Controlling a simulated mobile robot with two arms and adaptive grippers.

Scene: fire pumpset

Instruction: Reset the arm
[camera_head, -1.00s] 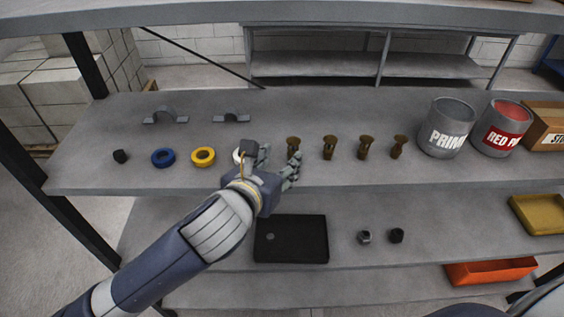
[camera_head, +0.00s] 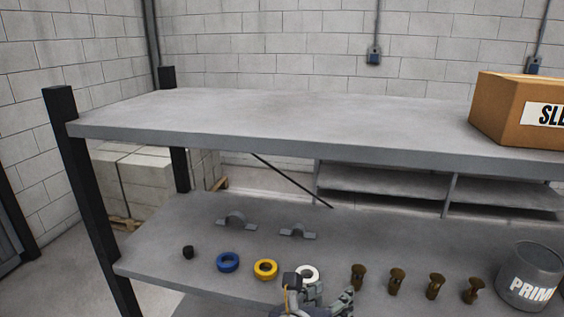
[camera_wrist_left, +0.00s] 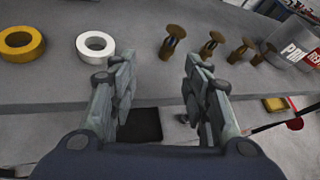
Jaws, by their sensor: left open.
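My left gripper (camera_head: 322,297) is at the bottom of the head view, in front of the middle shelf (camera_head: 180,225). It is open and empty; in the left wrist view its two fingers (camera_wrist_left: 160,90) stand apart with only the shelf edge and lower levels between them. A white tape ring (camera_head: 307,273) lies just behind it, partly hidden by the gripper in the head view; it shows whole in the left wrist view (camera_wrist_left: 95,46). Several brown sprinkler-like fittings (camera_head: 396,281) stand to the right. My right gripper is not in view.
A primer can (camera_head: 530,277) stands at right. The upper shelf (camera_head: 270,120) overhangs, bare except for a cardboard box (camera_head: 515,112). Black posts (camera_head: 90,200) bound the left.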

